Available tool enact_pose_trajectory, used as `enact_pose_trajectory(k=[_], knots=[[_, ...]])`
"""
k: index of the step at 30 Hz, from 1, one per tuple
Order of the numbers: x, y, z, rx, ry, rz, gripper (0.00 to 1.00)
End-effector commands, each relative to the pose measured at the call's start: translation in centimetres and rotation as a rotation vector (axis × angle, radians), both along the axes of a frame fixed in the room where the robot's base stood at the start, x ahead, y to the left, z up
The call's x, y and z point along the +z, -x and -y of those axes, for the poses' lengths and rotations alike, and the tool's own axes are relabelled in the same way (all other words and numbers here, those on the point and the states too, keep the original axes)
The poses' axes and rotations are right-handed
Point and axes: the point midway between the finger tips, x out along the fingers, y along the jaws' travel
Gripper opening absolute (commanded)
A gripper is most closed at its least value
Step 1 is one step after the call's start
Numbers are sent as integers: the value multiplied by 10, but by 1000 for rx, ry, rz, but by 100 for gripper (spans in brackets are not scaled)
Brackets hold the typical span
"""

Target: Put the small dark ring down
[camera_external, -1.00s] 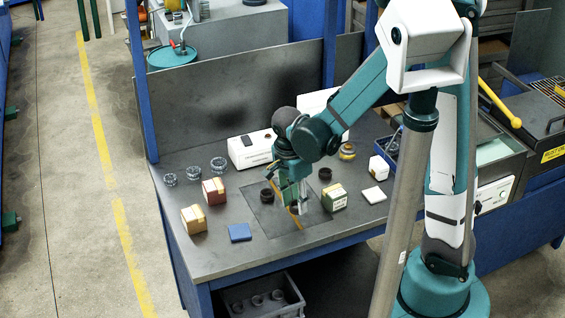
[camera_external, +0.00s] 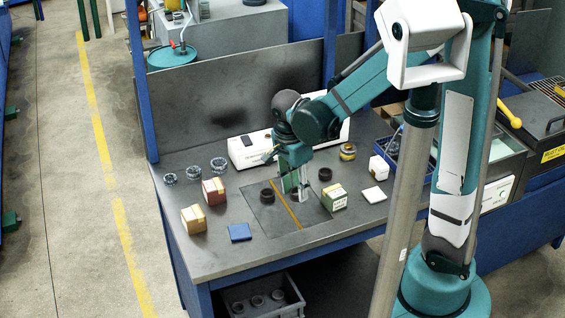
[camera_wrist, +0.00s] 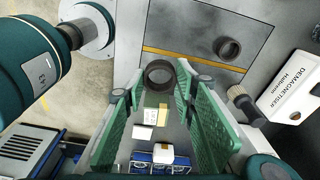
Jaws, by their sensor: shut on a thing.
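My gripper (camera_wrist: 160,76) is shut on a small dark ring (camera_wrist: 160,74), held between the tips of its green fingers with its round opening facing the wrist camera. In the external view my gripper (camera_external: 303,193) is over the right part of the dark square plate (camera_external: 270,222), to the right of its yellow line (camera_external: 287,205). The held ring cannot be made out there, and its height above the plate is unclear. A second dark ring (camera_external: 267,195) sits on the plate left of the line; it also shows in the wrist view (camera_wrist: 228,49).
A green box (camera_external: 335,197) stands close right of my gripper. A red box (camera_external: 214,191), a tan box (camera_external: 193,219) and a blue pad (camera_external: 239,232) lie left. The plate's front is clear.

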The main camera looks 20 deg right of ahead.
Motion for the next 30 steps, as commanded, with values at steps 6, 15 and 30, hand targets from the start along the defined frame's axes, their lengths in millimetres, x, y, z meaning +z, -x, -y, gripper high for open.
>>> enact_pose_trajectory(k=[6,15,30], knots=[[0,0,0,0,0,0,15],[3,-3,-12,14,0,0,15],[14,-20,-107,126,0,0,15]])
